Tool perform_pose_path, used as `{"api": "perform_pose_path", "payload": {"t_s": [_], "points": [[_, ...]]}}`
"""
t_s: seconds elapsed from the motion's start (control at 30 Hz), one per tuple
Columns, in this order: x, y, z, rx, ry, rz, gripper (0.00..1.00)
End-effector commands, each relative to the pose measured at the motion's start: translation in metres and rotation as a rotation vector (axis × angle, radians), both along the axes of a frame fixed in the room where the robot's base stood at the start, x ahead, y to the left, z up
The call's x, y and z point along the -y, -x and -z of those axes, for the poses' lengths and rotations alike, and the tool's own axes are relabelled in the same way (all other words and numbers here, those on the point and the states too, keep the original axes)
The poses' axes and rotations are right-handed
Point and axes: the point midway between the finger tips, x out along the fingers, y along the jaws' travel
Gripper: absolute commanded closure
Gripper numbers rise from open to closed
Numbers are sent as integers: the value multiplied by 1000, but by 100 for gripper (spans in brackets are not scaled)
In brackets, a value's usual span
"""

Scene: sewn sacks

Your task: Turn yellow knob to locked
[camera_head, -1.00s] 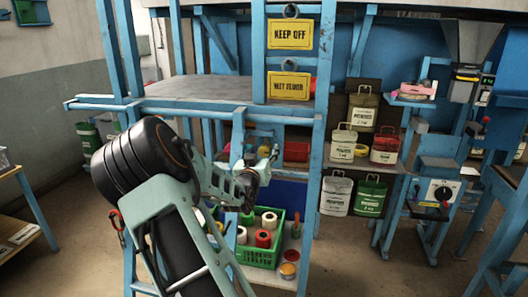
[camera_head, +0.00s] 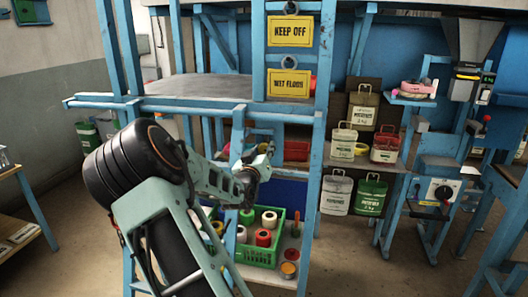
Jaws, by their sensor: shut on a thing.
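My gripper (camera_head: 262,165) is at the end of my pale green arm, in front of the blue shelf frame, just above the green crate. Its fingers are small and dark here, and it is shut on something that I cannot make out. I cannot pick out a yellow knob for certain; my gripper and wrist hide what is directly behind them. No locked mark can be read. A dark rotary switch (camera_head: 443,193) on a white plate is at the right, well apart from my gripper.
The green crate (camera_head: 258,257) holds several coloured spools below my gripper. Blue shelf posts (camera_head: 312,175) stand close by. Yellow signs (camera_head: 290,31) hang above. Several labelled sacks (camera_head: 337,195) hang to the right. Open floor (camera_head: 345,265) lies at the lower right.

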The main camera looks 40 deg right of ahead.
Motion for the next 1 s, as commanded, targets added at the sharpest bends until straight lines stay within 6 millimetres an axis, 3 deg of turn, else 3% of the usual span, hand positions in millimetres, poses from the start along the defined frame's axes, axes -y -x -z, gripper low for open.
{"api": "perform_pose_path", "payload": {"t_s": [1.0], "points": [[-2,-2,3,-731,627,-1,95]]}}
